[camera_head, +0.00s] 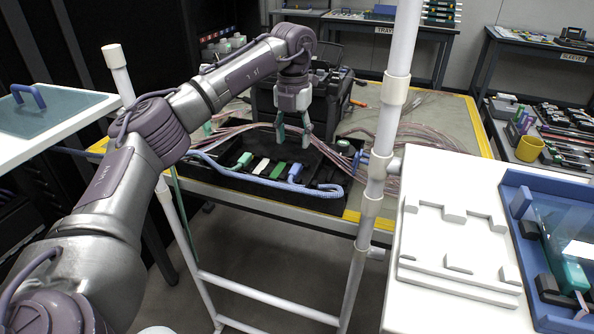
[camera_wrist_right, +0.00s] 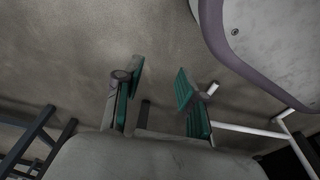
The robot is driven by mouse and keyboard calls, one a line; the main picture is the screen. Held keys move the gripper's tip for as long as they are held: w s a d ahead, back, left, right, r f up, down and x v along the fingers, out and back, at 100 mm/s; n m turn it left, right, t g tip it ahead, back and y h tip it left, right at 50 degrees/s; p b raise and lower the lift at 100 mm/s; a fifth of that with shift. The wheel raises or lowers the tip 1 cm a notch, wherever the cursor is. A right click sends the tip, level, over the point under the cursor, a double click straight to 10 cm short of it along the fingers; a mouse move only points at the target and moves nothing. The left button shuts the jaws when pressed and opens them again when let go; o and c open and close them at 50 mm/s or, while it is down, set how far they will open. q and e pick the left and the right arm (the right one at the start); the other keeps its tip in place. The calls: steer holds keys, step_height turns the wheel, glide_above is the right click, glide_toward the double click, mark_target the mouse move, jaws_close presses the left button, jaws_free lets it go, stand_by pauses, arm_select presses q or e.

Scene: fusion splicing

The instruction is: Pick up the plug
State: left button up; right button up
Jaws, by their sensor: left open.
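Several small connector-like pieces lie in a row in a black foam tray (camera_head: 225,183) on the bench: a green one (camera_head: 244,160), a white one (camera_head: 262,166), another green one (camera_head: 279,169) and a blue one (camera_head: 295,172). I cannot tell which of them is the plug. My left gripper (camera_head: 293,143) points down above the back of the tray, behind the row. Its fingers are apart with nothing seen between them. My right gripper (camera_wrist_right: 158,85) shows in the right wrist view, with its green-padded fingers apart and empty over grey floor.
A blue corrugated hose (camera_head: 325,192) runs along the tray's front edge. Pinkish cables (camera_head: 225,134) lie behind it. White pipe posts (camera_head: 388,130) stand before the bench. A white board with a raised fixture (camera_head: 455,240) and a blue tray (camera_head: 515,180) are at right.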

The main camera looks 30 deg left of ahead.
mark_target(294, 169)
arm_select(q)
step_height(294, 169, down, 4)
steer(key=shift+w+r, duration=0.1)
steer(key=shift+w, duration=0.05)
steer(key=shift+w+f+b, duration=0.1)
steer(key=shift+f+b, duration=0.35)
steer(key=shift+f, duration=2.25)
jaws_close()
step_height(294, 169, up, 10)
steer(key=p, duration=0.1)
arm_select(e)
steer(key=shift+f, duration=0.15)
